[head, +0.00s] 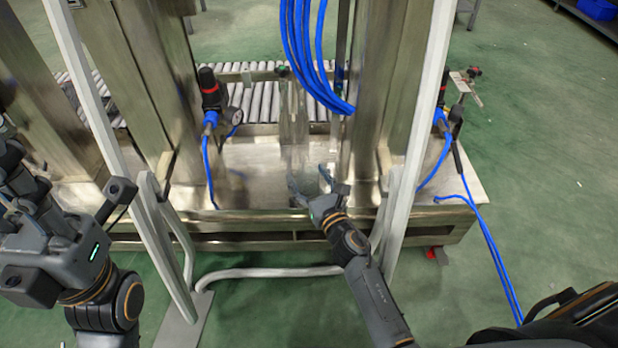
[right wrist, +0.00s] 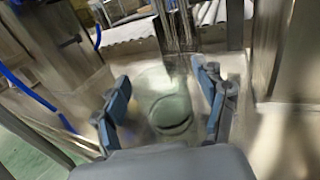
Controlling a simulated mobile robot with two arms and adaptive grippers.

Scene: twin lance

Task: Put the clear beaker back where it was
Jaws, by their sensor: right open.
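The clear beaker (right wrist: 172,115) shows in the right wrist view as a see-through round vessel on the metal deck, between the two fingers of my right gripper (right wrist: 165,100). The fingers stand apart, one on each side of it; whether they touch it I cannot tell. In the head view my right gripper (head: 309,180) is open over the deck, and the beaker (head: 303,160) is only faintly visible there. My left gripper (head: 22,165) is at the left edge of the head view, and its finger state is unclear.
The metal deck (head: 255,190) lies between steel columns. A grey slanted post (head: 425,110) stands right of my right arm, with a grey floor tube (head: 270,272) in front. Blue hoses (head: 305,50) hang above the deck. A roller conveyor (head: 262,102) lies behind.

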